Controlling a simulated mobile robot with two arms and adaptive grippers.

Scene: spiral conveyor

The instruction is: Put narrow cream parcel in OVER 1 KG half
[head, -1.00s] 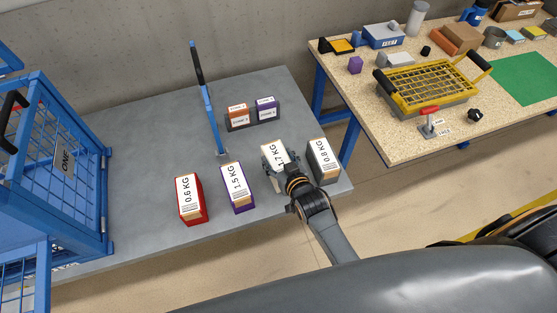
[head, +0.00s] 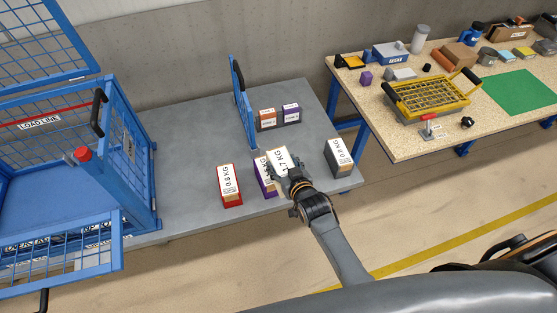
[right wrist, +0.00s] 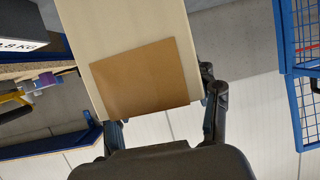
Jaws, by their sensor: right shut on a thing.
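The narrow cream parcel (head: 281,159), labelled 1.7 KG, is in my right gripper (head: 287,174), near the table's front. The gripper is shut on it, and the parcel partly covers the purple parcel (head: 267,188) behind it. In the right wrist view the cream parcel (right wrist: 82,35) shows a brown patch, with the fingers (right wrist: 165,112) on either side of it. The blue mesh cage (head: 140,190) stands open at the left, with a LOAD LINE sign inside. Lettering on its lower part is only partly readable; I cannot make out an OVER 1 KG sign. My left gripper is not in view.
A red parcel (head: 230,187), 0.6 KG, stands left of the purple one. A dark grey parcel (head: 341,158) stands at the right table edge. A blue upright frame (head: 240,105) and two small boxes (head: 279,117) are at the back. A speckled bench (head: 400,145) is at right.

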